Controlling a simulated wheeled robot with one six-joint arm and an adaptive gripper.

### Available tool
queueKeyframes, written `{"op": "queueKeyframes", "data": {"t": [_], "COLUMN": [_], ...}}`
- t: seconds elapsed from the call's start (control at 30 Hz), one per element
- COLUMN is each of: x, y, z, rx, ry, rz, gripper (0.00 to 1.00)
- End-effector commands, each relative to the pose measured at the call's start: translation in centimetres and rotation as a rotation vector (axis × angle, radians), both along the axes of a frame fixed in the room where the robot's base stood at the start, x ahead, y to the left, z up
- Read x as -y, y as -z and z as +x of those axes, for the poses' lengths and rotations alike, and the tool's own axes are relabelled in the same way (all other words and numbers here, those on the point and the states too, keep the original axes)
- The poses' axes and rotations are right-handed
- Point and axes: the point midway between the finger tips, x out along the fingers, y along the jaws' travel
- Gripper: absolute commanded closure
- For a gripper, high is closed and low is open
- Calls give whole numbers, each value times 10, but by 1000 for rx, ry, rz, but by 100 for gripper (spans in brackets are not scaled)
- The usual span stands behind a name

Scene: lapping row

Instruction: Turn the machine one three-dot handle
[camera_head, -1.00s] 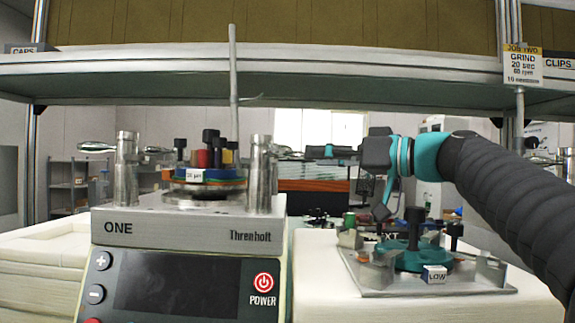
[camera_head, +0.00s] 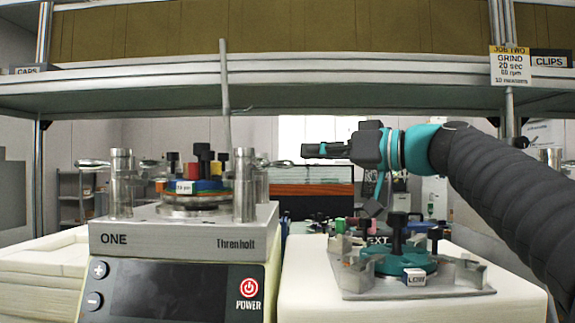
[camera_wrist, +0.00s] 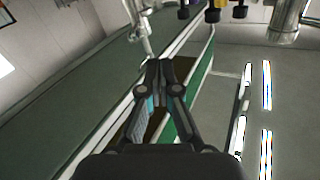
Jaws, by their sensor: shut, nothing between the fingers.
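Machine one (camera_head: 180,235) is the grey box marked ONE at the left, with a front panel and a red power button. Metal posts stand on its left (camera_head: 122,185) and right (camera_head: 243,186) sides. A lever handle juts left from the left post (camera_head: 92,163), and another lever handle juts right on the right side (camera_head: 279,163). I cannot make out dots on either. My gripper (camera_head: 308,150) is shut and empty, pointing left, slightly above and right of the right handle, apart in the picture. In the wrist view its fingertips (camera_wrist: 161,65) meet, with a post (camera_wrist: 284,22) at upper right.
A shelf (camera_head: 290,88) spans overhead. A thin upright rod (camera_head: 225,100) rises behind machine one. To the right, a teal holder with black knobs (camera_head: 398,262) sits on a metal plate, labelled LOW. Stacked pale slabs (camera_head: 45,265) lie at the left.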

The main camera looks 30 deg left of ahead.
Motion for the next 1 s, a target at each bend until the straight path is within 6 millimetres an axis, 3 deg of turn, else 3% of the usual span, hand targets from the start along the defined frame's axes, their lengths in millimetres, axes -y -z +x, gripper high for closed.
{"op": "queueKeyframes", "data": {"t": [0.23,0.5,0.63,0.8,1.0], "x": [10,27,34,39,40], "y": [1,1,1,3,4], "z": [-46,-76,-81,-70,-61], "rx": [133,581,876,1241,1489], "ry": [8,84,130,170,180], "rz": [-1,-23,-53,-118,-154], "gripper": [100,100,100,100,100]}}
